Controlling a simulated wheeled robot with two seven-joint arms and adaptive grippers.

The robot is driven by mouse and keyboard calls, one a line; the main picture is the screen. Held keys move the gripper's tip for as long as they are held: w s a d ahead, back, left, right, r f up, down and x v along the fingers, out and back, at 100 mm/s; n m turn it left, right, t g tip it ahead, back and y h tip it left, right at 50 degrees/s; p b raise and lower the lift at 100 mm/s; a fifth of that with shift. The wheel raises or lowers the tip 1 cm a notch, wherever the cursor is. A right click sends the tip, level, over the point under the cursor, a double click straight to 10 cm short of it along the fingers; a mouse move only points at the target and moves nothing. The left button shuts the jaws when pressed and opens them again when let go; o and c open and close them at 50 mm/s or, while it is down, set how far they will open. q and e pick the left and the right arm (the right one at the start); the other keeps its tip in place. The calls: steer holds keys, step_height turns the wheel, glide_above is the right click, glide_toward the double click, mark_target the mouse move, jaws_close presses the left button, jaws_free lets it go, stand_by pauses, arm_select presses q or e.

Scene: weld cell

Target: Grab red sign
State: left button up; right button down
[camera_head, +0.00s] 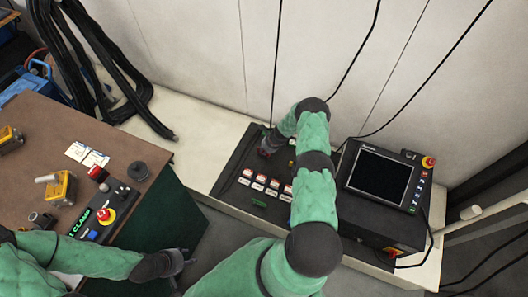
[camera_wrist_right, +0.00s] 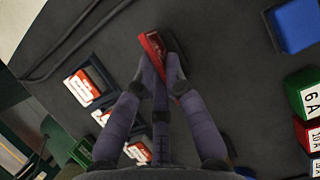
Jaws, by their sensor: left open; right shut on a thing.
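The red sign (camera_wrist_right: 153,48) is a narrow red piece, seen between the fingertips of my right gripper (camera_wrist_right: 163,78) in the right wrist view. That gripper is shut on it, over the dark mat (camera_head: 232,170). In the head view my right gripper (camera_head: 267,148) is small and partly hidden by its own arm at the mat's back left. My left gripper (camera_head: 182,261) is open and empty, beside the brown table's front right corner.
Several red-and-white cards (camera_head: 259,180) lie in rows on the mat. A monitor box (camera_head: 380,178) stands right of my right arm. The brown table (camera_head: 88,125) at left carries a control panel with a red button (camera_head: 106,215). Cables hang along the wall behind.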

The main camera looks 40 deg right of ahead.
steer(key=s+a+r, duration=0.9)
steer(key=s+r, duration=0.1)
steer(key=r, duration=0.1)
steer(key=shift+a+r+p, duration=0.4)
stand_by(0.4)
